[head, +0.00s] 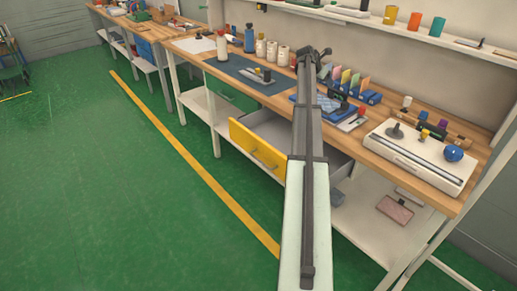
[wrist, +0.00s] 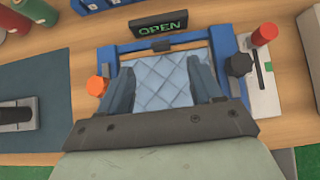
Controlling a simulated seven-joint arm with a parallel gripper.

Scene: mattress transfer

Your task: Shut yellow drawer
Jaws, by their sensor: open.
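The yellow drawer (head: 257,150) hangs under the wooden workbench in the head view. It is pulled out, with its grey inside showing behind the yellow front. My arm crosses in front of its right end and hides part of it. My gripper (wrist: 162,70) is open in the wrist view, its two dark fingers apart above a light-blue quilted pad (wrist: 163,82). I cannot tell whether the fingers touch the pad. The drawer does not show in the wrist view.
The pad lies in a blue frame (wrist: 228,50) with an "OPEN" sign (wrist: 160,27) behind it. A white device (head: 418,160) stands on the bench at right. Bottles (head: 271,51) stand at the back. The green floor (head: 110,200) before the drawer is clear.

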